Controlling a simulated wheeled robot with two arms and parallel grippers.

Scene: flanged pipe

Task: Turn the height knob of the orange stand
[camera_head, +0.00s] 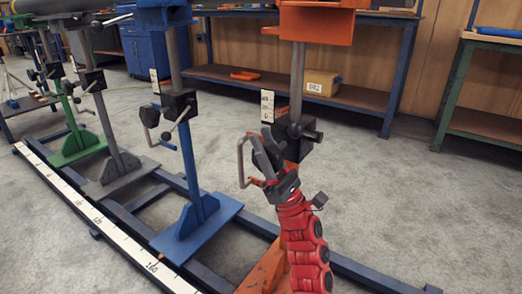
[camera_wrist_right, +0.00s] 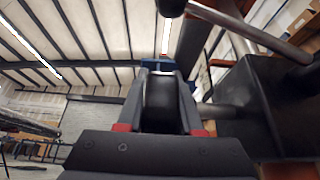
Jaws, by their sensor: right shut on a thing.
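The orange stand has an orange head (camera_head: 316,26), a bare steel post (camera_head: 298,75) and an orange foot (camera_head: 264,272) partly hidden behind my red right arm. A black clamp block (camera_head: 299,133) sits on its post, and the block also fills the right side of the wrist view (camera_wrist_right: 262,105). My right gripper (camera_head: 264,155) is at the left of this block. In the wrist view its fingers (camera_wrist_right: 160,95) are shut on a black knob (camera_wrist_right: 160,103), with a metal shaft running from beside it to the block. My left gripper is not in view.
A blue stand (camera_head: 198,205), a grey stand and a green stand (camera_head: 76,142) line up to the left along a rail with a white scale (camera_head: 95,215). A bent metal handle (camera_head: 241,165) is close to my gripper. Clear floor lies at the right.

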